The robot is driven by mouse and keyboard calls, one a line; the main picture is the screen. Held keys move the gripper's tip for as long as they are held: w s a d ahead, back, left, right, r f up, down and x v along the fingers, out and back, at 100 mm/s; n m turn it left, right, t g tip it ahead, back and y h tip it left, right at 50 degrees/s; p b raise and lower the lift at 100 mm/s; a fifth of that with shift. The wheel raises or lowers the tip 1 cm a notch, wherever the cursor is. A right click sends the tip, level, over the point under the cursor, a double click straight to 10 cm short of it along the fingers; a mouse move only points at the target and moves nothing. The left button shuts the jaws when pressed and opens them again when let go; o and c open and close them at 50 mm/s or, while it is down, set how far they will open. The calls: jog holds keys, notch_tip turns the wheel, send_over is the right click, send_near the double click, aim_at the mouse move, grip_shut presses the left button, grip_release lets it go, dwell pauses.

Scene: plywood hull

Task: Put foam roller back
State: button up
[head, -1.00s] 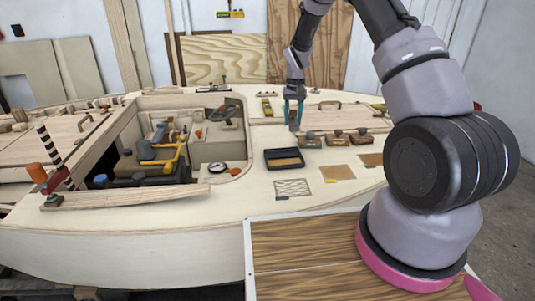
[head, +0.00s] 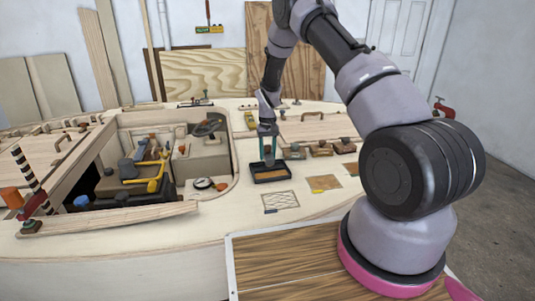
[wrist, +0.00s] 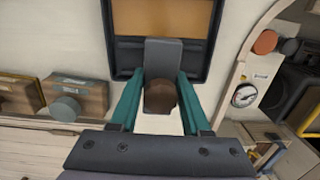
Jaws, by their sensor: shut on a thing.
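My gripper (head: 267,148), with teal fingers, points down at the black tray's far edge. In the wrist view its fingers (wrist: 159,80) are shut on a dark grey piece with a brown rounded part (wrist: 163,55), which I take to be the foam roller. The grey end overlaps the near rim of the black tray (wrist: 112,45) in that view. The tray (head: 272,179) has a tan floor and lies on the pale deck. I cannot tell whether the held piece touches the tray. In the head view the held piece is mostly hidden by the fingers.
Several wooden blocks with grey knobs (head: 320,149) stand right of the tray. A round white dial (head: 202,183) and the open cockpit (head: 150,165) lie to the left. A hatched panel (head: 280,201) and bare deck are in front.

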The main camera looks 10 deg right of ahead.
jog(key=shift+f, duration=0.25)
jog(key=o, duration=1.2)
jog(key=shift+f, duration=0.1)
jog(key=r, duration=1.3)
jog(key=shift+w+d, duration=0.1)
jog(key=shift+w, duration=0.15)
notch_tip(320, 180, up, 12)
jog(key=f+t, duration=0.1)
send_over(268, 145)
jog(key=s+d, duration=0.1)
jog(key=s, duration=0.2)
jog(key=s+d+r+m+t+y, duration=0.1)
jog(key=s+r, duration=0.4)
jog(key=r, duration=0.2)
jog(key=s+d+r+m+t, duration=0.1)
jog(key=s+r, duration=0.3)
jog(key=r, duration=0.3)
jog(key=s+d+r+m+t, duration=0.1)
jog(key=s+r, duration=0.3)
jog(key=s, duration=0.8)
jog(key=s+d+r+m+t, duration=0.1)
jog(key=s+r+t, duration=0.2)
jog(key=s, duration=0.9)
jog(key=shift+s+d+r+t+y, duration=0.25)
jog(key=shift+s+r+t+y, duration=0.15)
jog(key=shift+r, duration=0.15)
